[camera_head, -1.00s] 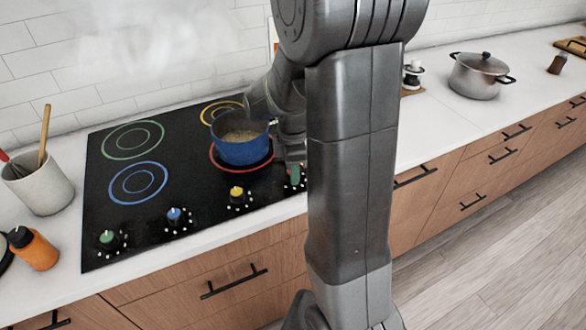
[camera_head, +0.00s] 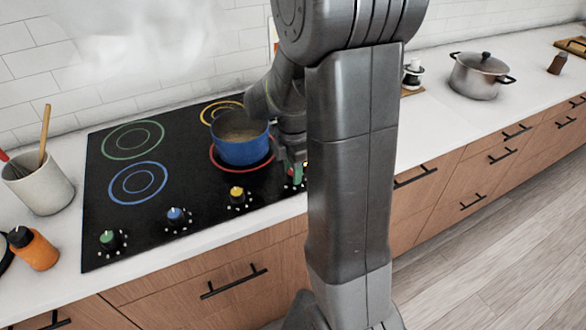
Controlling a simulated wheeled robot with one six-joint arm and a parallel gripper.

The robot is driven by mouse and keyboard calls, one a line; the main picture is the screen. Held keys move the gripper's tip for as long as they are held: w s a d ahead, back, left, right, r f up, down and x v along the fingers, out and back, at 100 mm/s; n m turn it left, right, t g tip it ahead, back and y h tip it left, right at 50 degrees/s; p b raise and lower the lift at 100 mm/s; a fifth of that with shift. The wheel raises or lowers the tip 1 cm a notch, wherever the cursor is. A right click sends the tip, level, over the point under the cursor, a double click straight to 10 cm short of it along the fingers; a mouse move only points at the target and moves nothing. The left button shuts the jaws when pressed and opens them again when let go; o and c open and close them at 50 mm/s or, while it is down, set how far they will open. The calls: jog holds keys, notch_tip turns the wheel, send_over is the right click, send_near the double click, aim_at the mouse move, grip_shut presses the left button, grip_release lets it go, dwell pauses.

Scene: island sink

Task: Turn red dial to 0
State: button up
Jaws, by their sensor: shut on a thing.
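The red dial (camera_head: 290,171) is at the right end of the row of dials along the front of the black cooktop (camera_head: 165,225). Only a small bit of it shows; my gripper and arm hide most of it, so its pointer cannot be read. My gripper (camera_head: 295,174) points down over it, with green on its fingers, and is shut on the dial. A blue pot (camera_head: 242,150) stands on the red ring behind, with steam above it.
Yellow (camera_head: 237,194), blue (camera_head: 176,215) and green (camera_head: 108,239) dials line the cooktop's front. A utensil crock (camera_head: 40,188) and orange bottle (camera_head: 35,250) stand at left. A lidded pot (camera_head: 479,77) stands at right, with clear counter before it.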

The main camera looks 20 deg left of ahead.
jog(key=o, duration=1)
jog(key=shift+c, duration=0.2)
jog(key=shift+r, duration=0.1)
notch_tip(320, 180, up, 14)
jog(key=shift+f, duration=0.25)
notch_tip(320, 180, down, 14)
jog(key=shift+r, duration=0.15)
dwell(0.3)
